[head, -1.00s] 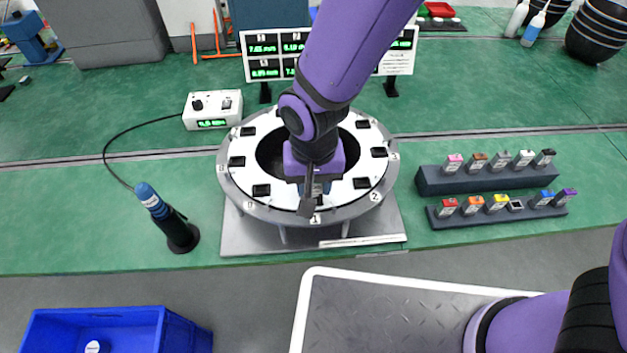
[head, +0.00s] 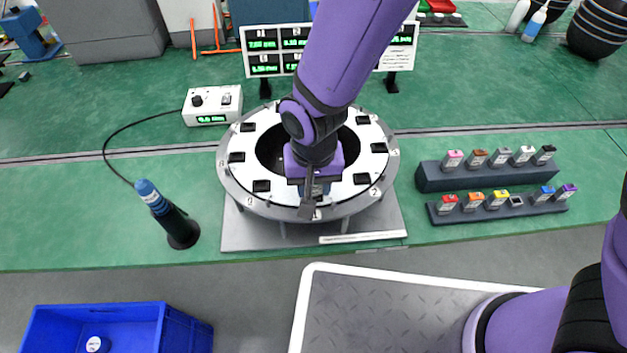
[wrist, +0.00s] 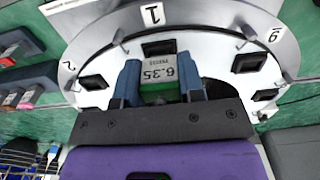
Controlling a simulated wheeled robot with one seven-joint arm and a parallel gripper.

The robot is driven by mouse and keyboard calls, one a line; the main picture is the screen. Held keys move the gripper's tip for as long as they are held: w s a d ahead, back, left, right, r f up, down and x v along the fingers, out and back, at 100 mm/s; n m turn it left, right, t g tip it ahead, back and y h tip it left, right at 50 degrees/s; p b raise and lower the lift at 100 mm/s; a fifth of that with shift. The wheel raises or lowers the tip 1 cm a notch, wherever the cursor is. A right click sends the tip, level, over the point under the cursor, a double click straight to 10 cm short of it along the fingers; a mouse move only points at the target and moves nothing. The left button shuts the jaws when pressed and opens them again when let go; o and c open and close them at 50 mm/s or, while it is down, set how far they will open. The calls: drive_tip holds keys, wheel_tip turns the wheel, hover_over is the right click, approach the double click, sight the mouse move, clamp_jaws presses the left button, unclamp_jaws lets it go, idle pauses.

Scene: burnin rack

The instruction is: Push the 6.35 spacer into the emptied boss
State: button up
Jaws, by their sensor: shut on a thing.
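The 6.35 spacer (wrist: 160,70) has a grey label face and a green lower edge. In the wrist view it sits between the two blue-grey fingers of my gripper (wrist: 161,88), which are shut on it. A dark boss (wrist: 158,47) at number 1 lies just beyond the spacer on the white ring (wrist: 210,45). I cannot tell whether the spacer touches or enters that boss. In the head view my gripper (head: 310,195) is over the front of the ring (head: 340,195) and hides the front boss and most of the spacer.
Other dark bosses sit around the ring. Two dark racks (head: 480,180) with coloured spacers stand at the right. A blue-capped tool (head: 160,205) and a white control box (head: 212,105) stand at the left. A blue bin (head: 130,325) is at lower left. Display panels (head: 275,50) stand behind.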

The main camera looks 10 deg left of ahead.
drive_tip(key=shift+r, duration=0.25)
drive_tip(key=shift+r, duration=0.35)
drive_tip(key=shift+f, duration=0.6)
idle(1.2)
drive_tip(key=o, duration=1.1)
drive_tip(key=shift+r, duration=0.15)
wheel_tip(320, 180, up, 10)
drive_tip(key=shift+r, duration=0.25)
